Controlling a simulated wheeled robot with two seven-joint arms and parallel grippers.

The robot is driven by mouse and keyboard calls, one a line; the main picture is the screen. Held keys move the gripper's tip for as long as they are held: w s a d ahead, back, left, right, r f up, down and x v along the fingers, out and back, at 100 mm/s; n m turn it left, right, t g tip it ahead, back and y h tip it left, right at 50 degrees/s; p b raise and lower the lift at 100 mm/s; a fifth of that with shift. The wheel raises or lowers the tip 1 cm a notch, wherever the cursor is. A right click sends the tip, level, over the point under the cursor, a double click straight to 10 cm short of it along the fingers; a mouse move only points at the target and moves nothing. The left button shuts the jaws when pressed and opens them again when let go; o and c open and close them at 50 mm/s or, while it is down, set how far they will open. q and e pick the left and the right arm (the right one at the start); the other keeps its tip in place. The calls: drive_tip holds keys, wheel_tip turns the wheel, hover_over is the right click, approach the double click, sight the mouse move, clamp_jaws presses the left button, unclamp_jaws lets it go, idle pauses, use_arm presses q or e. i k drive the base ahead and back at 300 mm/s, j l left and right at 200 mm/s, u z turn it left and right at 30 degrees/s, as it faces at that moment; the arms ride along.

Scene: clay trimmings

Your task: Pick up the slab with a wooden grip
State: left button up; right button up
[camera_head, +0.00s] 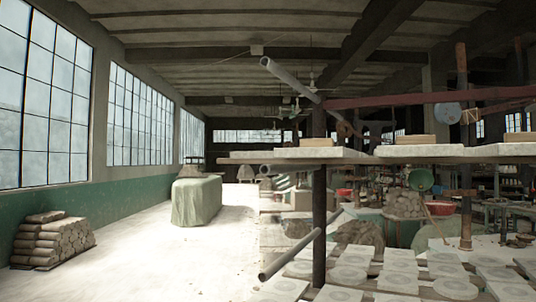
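Pale flat slabs with wooden grips lie on a raised shelf board at the right. The left one (292,154) has a light wooden grip (313,142) on top. The middle one (455,151) has a similar wooden grip (415,139). A third wooden grip (519,137) sits on a slab at the right picture edge, partly cut off. Neither of my grippers shows in the view, so nothing is seen touching the slabs.
A dark post (319,210) and grey pipes (290,80) stand by the shelf. Many pale tiles (400,278) lie below it. A cloth-covered block (196,200) and stacked rolls (55,240) stand left. The pale floor (150,260) between them is clear.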

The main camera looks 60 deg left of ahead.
sight(317, 148)
drive_tip(key=k+u, duration=0.2)
drive_tip(key=u, duration=1.15)
